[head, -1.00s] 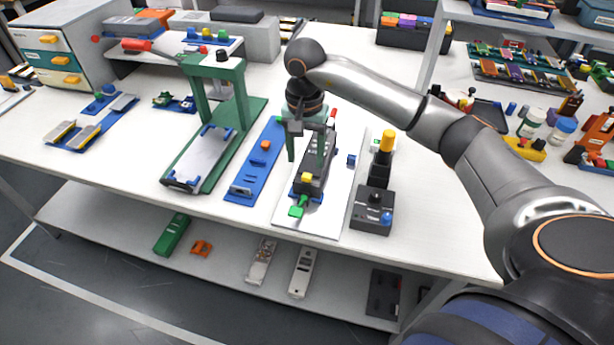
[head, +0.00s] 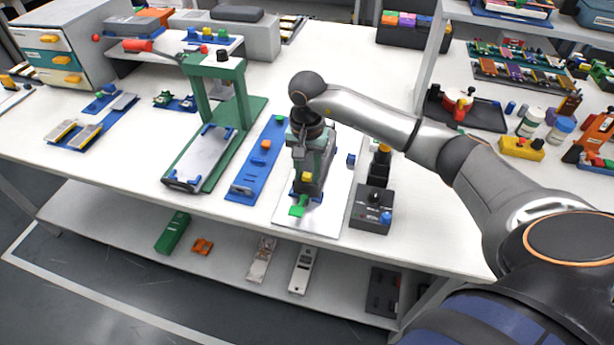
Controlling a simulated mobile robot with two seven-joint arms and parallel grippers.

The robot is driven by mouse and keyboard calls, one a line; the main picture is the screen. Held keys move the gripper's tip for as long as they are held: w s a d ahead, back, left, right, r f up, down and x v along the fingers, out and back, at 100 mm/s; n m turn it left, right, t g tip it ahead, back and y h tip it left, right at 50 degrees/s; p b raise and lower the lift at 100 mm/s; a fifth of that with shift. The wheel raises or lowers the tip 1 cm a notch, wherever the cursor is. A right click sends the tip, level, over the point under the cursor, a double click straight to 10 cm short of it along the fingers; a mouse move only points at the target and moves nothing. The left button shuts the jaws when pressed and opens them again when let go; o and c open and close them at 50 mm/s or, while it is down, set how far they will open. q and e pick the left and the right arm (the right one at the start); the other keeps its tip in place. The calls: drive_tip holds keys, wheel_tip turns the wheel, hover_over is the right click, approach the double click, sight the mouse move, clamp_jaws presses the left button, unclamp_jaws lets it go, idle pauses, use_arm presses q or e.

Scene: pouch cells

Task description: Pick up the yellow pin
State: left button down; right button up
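A small yellow piece (head: 307,177), which looks like the yellow pin, is at the near end of a dark fixture (head: 312,187). The fixture stands on a white plate (head: 330,220), with a green tab (head: 298,210) at its front. My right gripper (head: 310,170) points down over the fixture, low and just behind the yellow piece. Its fingertips blend into the fixture, so I cannot tell whether they are apart or touch anything. My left gripper is not in view.
A black box (head: 371,212) with a yellow-topped post stands right of the plate, close under my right arm. A blue strip (head: 262,165) and a tall green press (head: 240,115) stand to the left. The table's front edge is near.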

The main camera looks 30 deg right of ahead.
sight(307, 175)
clamp_jaws()
drive_tip(key=shift+r, duration=0.15)
drive_tip(key=shift+r, duration=0.2)
wheel_tip(307, 175, up, 2)
drive_tip(key=shift+r, duration=0.15)
drive_tip(key=s+a+r+b, duration=0.1)
drive_tip(key=s+a+r, duration=0.1)
drive_tip(key=a+r, duration=0.8)
drive_tip(key=a, duration=0.3)
drive_tip(key=shift+a+b, duration=0.4)
